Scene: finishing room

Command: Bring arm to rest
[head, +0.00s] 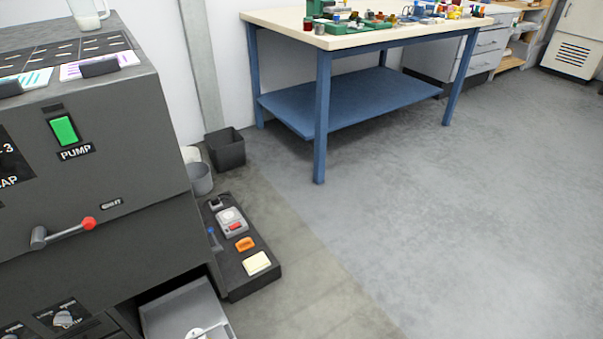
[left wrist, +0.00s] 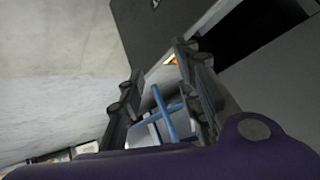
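My left gripper (left wrist: 157,65) shows in the left wrist view, with its two dark fingers spread apart. I see nothing held between them; blue table legs (left wrist: 162,112) show in the background through the gap. The purple wrist body fills the bottom of that view. Neither arm nor gripper shows in the head view, and my right gripper is in neither view.
A dark grey machine (head: 130,150) with a green pump switch (head: 64,130) and a red-knobbed lever (head: 88,223) stands at the left. A low dark tray (head: 262,282) and a bin (head: 226,150) are beside it. A blue-legged table (head: 290,42) stands behind. The right floor is clear.

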